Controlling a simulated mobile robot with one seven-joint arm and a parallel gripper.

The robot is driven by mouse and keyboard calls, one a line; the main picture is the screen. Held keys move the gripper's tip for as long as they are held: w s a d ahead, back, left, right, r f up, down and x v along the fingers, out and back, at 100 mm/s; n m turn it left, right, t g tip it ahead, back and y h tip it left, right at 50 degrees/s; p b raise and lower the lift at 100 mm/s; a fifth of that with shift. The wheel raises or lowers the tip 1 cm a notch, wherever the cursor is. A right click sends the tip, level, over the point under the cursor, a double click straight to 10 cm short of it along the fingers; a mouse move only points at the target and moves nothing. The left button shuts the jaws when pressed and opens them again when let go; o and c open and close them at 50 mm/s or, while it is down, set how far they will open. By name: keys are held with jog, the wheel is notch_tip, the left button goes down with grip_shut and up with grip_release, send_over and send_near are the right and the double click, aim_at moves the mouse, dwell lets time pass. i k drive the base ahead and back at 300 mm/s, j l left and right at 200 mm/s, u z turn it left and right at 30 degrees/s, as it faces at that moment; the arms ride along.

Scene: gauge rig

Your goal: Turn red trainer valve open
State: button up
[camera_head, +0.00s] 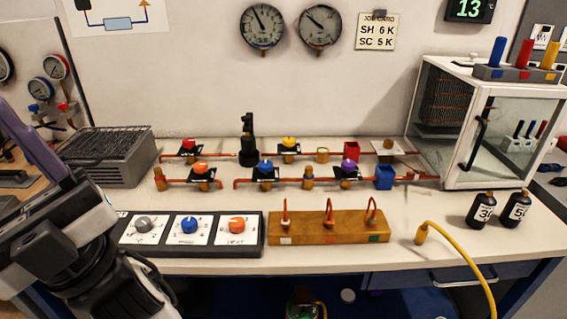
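The red valve (189,144) has a small red knob on a dark square plate. It sits on the back copper pipe run, at the left of the bench. Its exact turn angle is too small to read. My arm (92,262) reaches in at the lower left, in front of the bench and left of the knob panel. No fingers of my gripper can be made out, and the arm is well apart from the red valve.
Orange (200,168), blue (265,167), yellow (289,144) and purple (348,168) valves stand close by. A knob panel (255,250) and a wooden block with hooks (350,230) lie in front. A grey ribbed box (105,160) stands left, a glass cabinet (440,130) right.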

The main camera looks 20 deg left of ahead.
aim_at(190, 143)
jog(key=i+u, duration=0.15)
jog(key=u, duration=0.25)
jog(key=i+l+u, duration=0.1)
jog(key=u, duration=0.25)
jog(key=l+u, duration=0.2)
jog(key=u, duration=0.2)
jog(key=i, duration=0.55)
